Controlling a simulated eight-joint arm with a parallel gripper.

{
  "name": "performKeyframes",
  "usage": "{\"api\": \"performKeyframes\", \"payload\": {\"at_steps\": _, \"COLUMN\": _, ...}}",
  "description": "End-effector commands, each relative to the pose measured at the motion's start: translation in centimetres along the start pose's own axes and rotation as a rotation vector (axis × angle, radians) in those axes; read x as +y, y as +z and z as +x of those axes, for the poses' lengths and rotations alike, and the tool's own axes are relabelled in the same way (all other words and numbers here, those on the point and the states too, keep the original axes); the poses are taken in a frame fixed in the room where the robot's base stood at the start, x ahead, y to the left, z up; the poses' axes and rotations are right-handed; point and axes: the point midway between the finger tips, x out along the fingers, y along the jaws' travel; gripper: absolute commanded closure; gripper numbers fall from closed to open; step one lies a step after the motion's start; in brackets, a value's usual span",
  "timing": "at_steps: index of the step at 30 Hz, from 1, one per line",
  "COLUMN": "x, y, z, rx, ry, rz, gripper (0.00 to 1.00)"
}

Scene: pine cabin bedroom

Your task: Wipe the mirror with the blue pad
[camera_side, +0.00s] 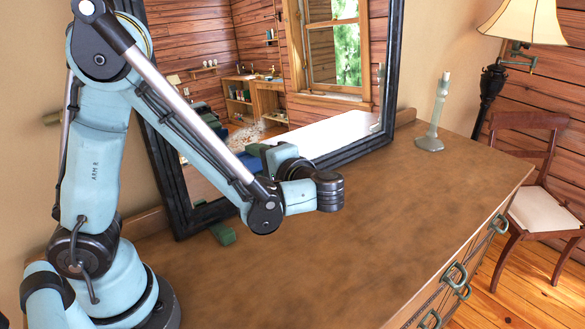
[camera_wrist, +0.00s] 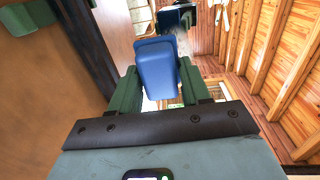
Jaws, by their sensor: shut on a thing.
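The mirror (camera_side: 330,134) has a thick black frame and leans upright at the back of the wooden dresser top. Its glass reflects the room, and a pale speckled patch (camera_side: 247,134) shows low on it. My gripper (camera_side: 252,155) is low in front of the glass, its fingers largely hidden behind my arm. In the wrist view, its green fingers (camera_wrist: 160,84) are shut on the blue pad (camera_wrist: 157,66). The pad points toward the glass, and a dark blue reflection shows beyond it. I cannot tell whether pad and glass touch. The mirror's dark frame (camera_wrist: 84,40) runs along the left.
A pale candlestick (camera_side: 432,125) stands on the dresser right of the mirror. A small green block (camera_side: 223,234) sits by the mirror's lower left edge. The dresser top (camera_side: 330,245) is otherwise clear in front. A lamp (camera_side: 522,22) and chair (camera_side: 535,190) stand beyond its right end.

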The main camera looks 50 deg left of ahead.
Motion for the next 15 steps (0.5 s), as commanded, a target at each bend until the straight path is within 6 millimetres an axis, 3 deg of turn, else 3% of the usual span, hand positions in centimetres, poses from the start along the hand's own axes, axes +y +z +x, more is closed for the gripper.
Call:
{"api": "performKeyframes", "payload": {"at_steps": 8, "x": -1.1, "y": 1.3, "z": -0.8, "rx": -0.004, "ry": -0.139, "rz": 0.0, "gripper": 0.88}}
{"api": "performKeyframes", "payload": {"at_steps": 15, "x": -1.4, "y": 1.5, "z": 0.9, "rx": -0.01, "ry": -0.143, "rz": 0.0, "gripper": 0.88}}
